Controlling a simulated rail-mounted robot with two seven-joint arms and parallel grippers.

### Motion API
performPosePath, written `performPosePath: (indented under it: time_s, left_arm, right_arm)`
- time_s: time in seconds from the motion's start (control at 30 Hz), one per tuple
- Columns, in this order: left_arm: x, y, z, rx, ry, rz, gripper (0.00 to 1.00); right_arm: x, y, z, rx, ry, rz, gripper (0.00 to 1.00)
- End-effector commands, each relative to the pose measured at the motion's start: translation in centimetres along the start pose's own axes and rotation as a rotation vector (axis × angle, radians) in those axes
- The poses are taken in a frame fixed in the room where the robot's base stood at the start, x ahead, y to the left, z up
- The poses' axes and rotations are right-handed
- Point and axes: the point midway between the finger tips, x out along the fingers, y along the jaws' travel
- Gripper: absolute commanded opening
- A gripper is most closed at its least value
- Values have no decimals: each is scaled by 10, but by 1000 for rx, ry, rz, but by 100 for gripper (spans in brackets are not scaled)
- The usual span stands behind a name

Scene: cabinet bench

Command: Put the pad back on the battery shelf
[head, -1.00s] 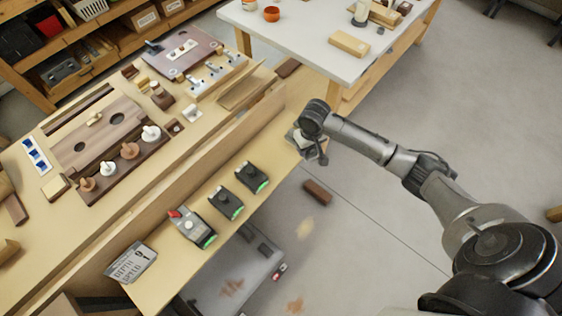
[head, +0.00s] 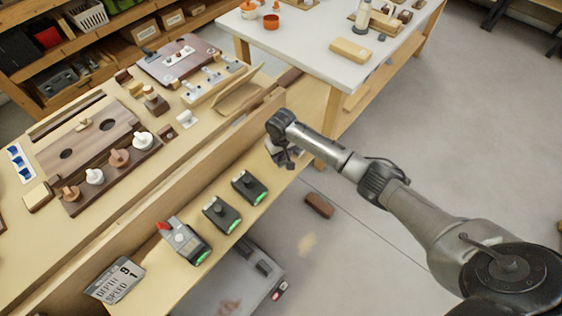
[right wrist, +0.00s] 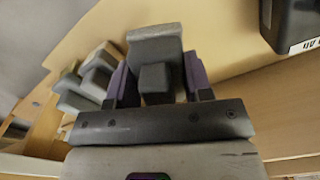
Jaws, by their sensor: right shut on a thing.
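My right gripper (head: 285,160) is at the far end of the tan battery shelf (head: 215,252), beyond the row of black batteries (head: 249,187). In the right wrist view, the right gripper (right wrist: 157,78) is shut on a grey pad (right wrist: 155,45), with its two purple fingers on either side of a raised block on it. The pad is over the tan shelf surface; I cannot tell whether it touches. In the head view the pad is mostly hidden by the gripper. My left gripper is not in view.
A battery (right wrist: 292,22) is close at the upper right of the wrist view. Grey blocks (right wrist: 92,75) are at its left. A wooden wall (head: 190,168) runs behind the shelf. A white table (head: 300,48) stands beyond, and a brown block (head: 319,205) lies on the floor.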

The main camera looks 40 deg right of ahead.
Motion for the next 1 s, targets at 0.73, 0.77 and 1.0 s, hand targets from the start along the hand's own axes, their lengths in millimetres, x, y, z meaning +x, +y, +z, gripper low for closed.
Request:
performPosePath:
  time_s: [0.73,0.77,1.0]
  left_arm:
    - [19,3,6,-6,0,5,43]
    - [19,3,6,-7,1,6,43]
    - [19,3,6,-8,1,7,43]
  right_arm:
    - [41,0,0,0,0,1,24]
    - [41,0,1,0,0,1,24]
    - [43,0,1,-1,0,1,63]
